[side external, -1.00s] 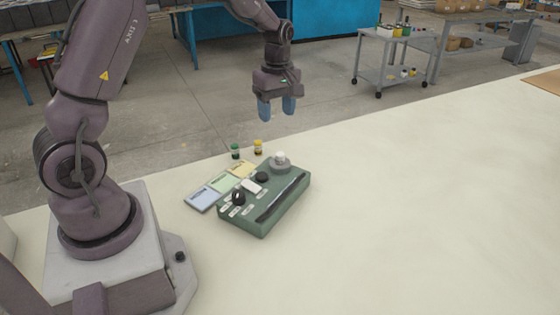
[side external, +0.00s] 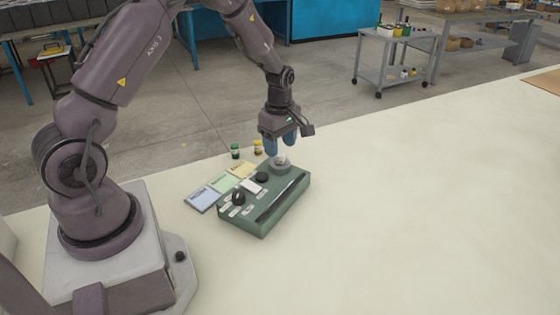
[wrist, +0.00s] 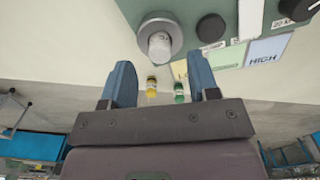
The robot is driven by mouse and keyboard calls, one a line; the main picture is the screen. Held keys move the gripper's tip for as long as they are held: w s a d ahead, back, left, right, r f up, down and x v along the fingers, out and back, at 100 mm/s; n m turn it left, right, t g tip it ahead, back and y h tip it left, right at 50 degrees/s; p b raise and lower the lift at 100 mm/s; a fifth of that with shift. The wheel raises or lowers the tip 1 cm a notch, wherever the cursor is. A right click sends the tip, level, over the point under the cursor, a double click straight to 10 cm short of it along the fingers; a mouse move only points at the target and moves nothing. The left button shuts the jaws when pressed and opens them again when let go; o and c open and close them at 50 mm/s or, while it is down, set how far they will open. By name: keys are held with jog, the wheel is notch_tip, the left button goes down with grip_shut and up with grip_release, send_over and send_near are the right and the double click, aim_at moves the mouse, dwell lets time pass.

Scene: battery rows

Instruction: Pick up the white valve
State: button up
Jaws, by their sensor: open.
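The white valve (wrist: 159,45) stands in a round grey socket on the green panel box. It also shows in the side view (side external: 281,158), at the box's far corner, partly covered by my fingertips. My gripper (side external: 282,148) is above the valve with its blue fingers pointing down. In the wrist view my gripper (wrist: 164,80) is open and empty, with one finger on each side of the picture. The valve appears beyond the fingertips, between their lines. I cannot tell the exact height gap.
The green box (side external: 262,228) carries black knobs (side external: 239,198), a white switch (side external: 251,187) and a dark slot. Blue, green and yellow cards (side external: 202,199) lie beside it. A green-capped bottle (side external: 235,152) and a yellow-capped bottle (side external: 258,147) stand close behind. The table's right side (side external: 430,200) is clear.

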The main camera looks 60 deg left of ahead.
jog(key=shift+f, duration=1.4)
grip_shut()
jog(key=shift+r, duration=0.1)
jog(key=shift+r, duration=0.5)
notch_tip(320, 180, up, 3)
jog(key=shift+s+d+f, duration=0.1)
jog(key=shift+s+f, duration=0.05)
jog(key=s+d+r, duration=0.5)
jog(key=s+r, duration=0.7)
jog(key=r, duration=0.1)
jog(key=shift+s+r, duration=0.3)
jog(key=shift+r, duration=0.05)
